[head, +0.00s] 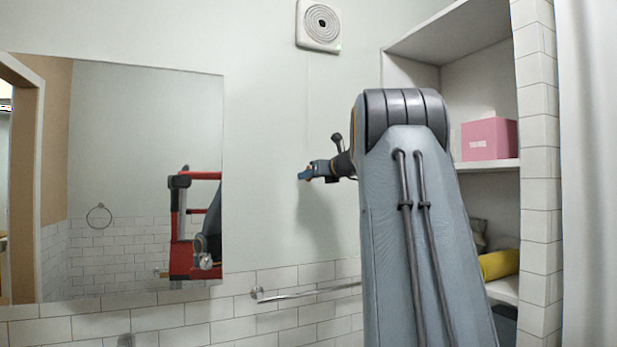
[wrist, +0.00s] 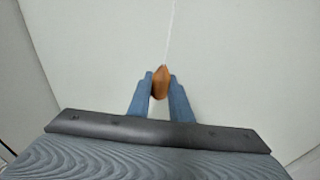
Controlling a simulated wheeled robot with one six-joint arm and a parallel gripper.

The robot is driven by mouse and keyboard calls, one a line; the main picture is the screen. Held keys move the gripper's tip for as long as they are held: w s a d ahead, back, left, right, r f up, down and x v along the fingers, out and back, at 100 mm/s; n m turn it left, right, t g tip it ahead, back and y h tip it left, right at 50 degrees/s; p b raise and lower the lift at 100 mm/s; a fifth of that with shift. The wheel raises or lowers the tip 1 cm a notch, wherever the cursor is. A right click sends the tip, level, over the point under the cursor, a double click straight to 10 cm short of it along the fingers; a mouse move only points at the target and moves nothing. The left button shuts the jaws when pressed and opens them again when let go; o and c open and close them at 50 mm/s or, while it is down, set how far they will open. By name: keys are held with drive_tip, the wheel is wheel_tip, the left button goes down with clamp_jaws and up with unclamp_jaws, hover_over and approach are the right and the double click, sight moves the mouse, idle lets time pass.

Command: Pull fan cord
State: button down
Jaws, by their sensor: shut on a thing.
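The round-grilled fan (head: 320,24) is mounted high on the wall, in the top middle of the head view. A thin pale cord (wrist: 174,28) runs down the wall in the wrist view to a brown wooden pull (wrist: 161,80). In the head view the cord is too faint to follow fully. My gripper (wrist: 160,85) has its blue fingers shut on the brown pull, one finger on each side. In the head view my gripper (head: 305,174) is below the fan, close to the wall, and the pull is mostly hidden by the fingers.
A mirror (head: 140,180) hangs on the left. A towel rail (head: 310,292) crosses the tiled lower wall below my gripper. Shelves on the right hold a pink box (head: 489,139) and a rolled yellow towel (head: 498,264). The wall around the cord is clear.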

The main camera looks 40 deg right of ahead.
drive_tip(key=shift+f, duration=0.2)
drive_tip(key=c, duration=1.5)
unclamp_jaws()
drive_tip(key=shift+c, duration=0.2)
drive_tip(key=s+r+b, duration=0.1)
drive_tip(key=s+b, duration=0.2)
drive_tip(key=s, duration=0.4)
drive_tip(key=shift+s, duration=0.35)
drive_tip(key=shift+a+r, duration=0.1)
